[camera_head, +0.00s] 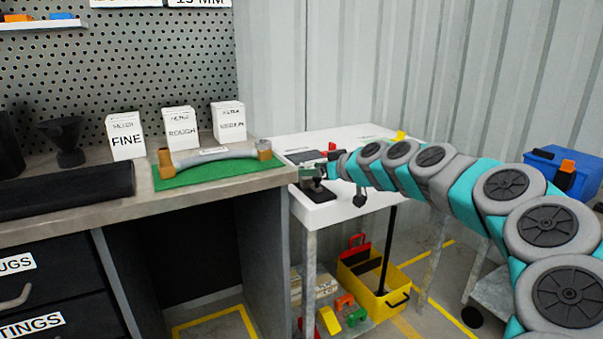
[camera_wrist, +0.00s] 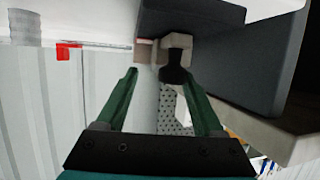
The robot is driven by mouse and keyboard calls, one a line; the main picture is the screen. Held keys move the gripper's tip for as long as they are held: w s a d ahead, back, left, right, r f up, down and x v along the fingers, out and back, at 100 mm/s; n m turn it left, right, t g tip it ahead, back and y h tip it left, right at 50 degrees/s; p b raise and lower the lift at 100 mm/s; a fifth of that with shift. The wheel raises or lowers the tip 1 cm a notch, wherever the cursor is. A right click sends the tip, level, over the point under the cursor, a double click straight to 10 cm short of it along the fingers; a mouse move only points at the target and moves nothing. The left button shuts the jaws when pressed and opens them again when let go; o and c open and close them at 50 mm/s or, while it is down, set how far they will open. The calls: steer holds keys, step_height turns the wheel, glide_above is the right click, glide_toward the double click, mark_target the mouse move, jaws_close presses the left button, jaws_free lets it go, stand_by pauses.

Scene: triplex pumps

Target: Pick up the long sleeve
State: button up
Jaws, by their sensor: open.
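My gripper (camera_head: 318,172) is over the left part of the white table in the head view, its fingers small and partly hidden. In the wrist view, my gripper's two dark green fingers (camera_wrist: 160,70) stand apart. A short black piece (camera_wrist: 174,72) below a pale grey-beige block (camera_wrist: 178,42) shows between and beyond the fingertips; I cannot tell whether they touch it. No part can be surely named as the long sleeve. A black base (camera_head: 318,191) lies on the white table below my gripper.
The white table (camera_head: 345,135) adjoins the workbench (camera_head: 220,187). On the bench, a curved grey hose (camera_head: 213,157) with brownish ends lies on a green mat (camera_head: 190,182), near white filter boxes (camera_head: 181,128). A yellow crate (camera_head: 372,287) is below the table. A corrugated wall stands behind.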

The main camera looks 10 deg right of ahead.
steer(key=shift+x, duration=1.25)
jaws_close()
